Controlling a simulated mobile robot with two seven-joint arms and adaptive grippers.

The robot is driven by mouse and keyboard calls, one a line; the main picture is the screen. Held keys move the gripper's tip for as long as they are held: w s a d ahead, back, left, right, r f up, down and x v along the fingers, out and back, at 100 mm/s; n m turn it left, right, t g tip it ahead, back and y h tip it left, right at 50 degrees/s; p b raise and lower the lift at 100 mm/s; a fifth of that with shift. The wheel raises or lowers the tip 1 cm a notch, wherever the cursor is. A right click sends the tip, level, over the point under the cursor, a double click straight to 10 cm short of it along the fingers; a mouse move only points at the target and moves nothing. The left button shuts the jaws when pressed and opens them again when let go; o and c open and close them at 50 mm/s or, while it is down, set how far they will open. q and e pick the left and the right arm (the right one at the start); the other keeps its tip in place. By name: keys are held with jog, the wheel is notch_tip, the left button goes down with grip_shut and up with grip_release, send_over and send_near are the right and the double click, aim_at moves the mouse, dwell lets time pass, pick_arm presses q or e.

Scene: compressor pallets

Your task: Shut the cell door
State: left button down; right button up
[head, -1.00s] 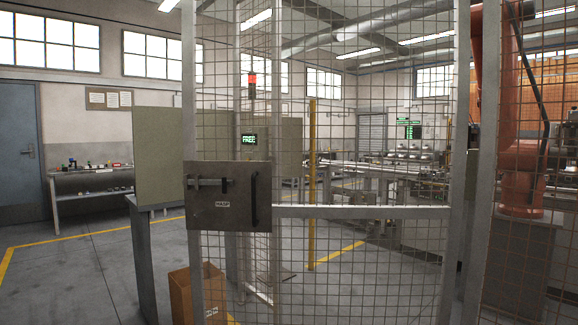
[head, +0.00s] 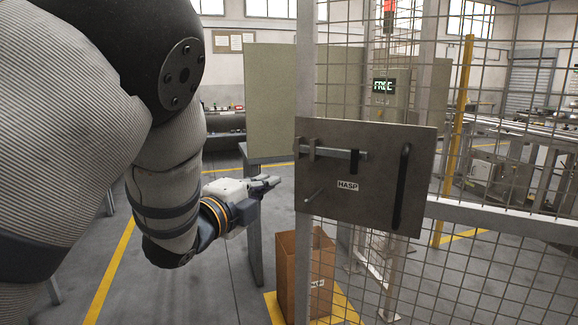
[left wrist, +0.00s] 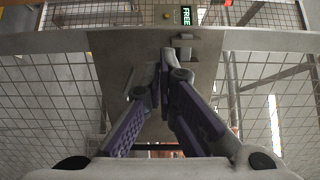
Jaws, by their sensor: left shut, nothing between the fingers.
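The cell door is a wire-mesh panel with a grey metal frame (head: 307,75). Its grey plate (head: 345,205) carries a sliding bolt (head: 335,153), a small peg, a HASP label and a black upright handle (head: 401,187). In the head view the door stands nearer than the post and FREE sign (head: 383,86); the exact gap cannot be told. My left gripper (head: 274,182) is shut and empty, left of the plate and apparently apart from it. In the left wrist view the closed fingers (left wrist: 164,72) point toward the plate (left wrist: 112,68). My right gripper is not in view.
A brown open box (head: 297,275) stands on the floor below the plate, by yellow floor marking. A beige panel (head: 270,100) stands behind my left gripper. Beyond the mesh are a yellow post (head: 457,130) and conveyor equipment. Open floor lies at the lower left.

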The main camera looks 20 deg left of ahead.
aim_at(302, 163)
pick_arm(q)
jog(key=b+x, duration=0.1)
jog(key=x, duration=1.1)
jog(key=shift+w+d+f+b, duration=0.15)
jog(key=shift+w+f+b, duration=0.05)
jog(key=shift+b, duration=0.15)
jog(key=shift+w+r, duration=0.2)
jog(key=shift+r, duration=0.05)
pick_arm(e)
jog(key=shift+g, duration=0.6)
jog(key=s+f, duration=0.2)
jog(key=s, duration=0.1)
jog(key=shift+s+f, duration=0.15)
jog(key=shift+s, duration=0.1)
pick_arm(q)
jog(key=shift+w, duration=0.1)
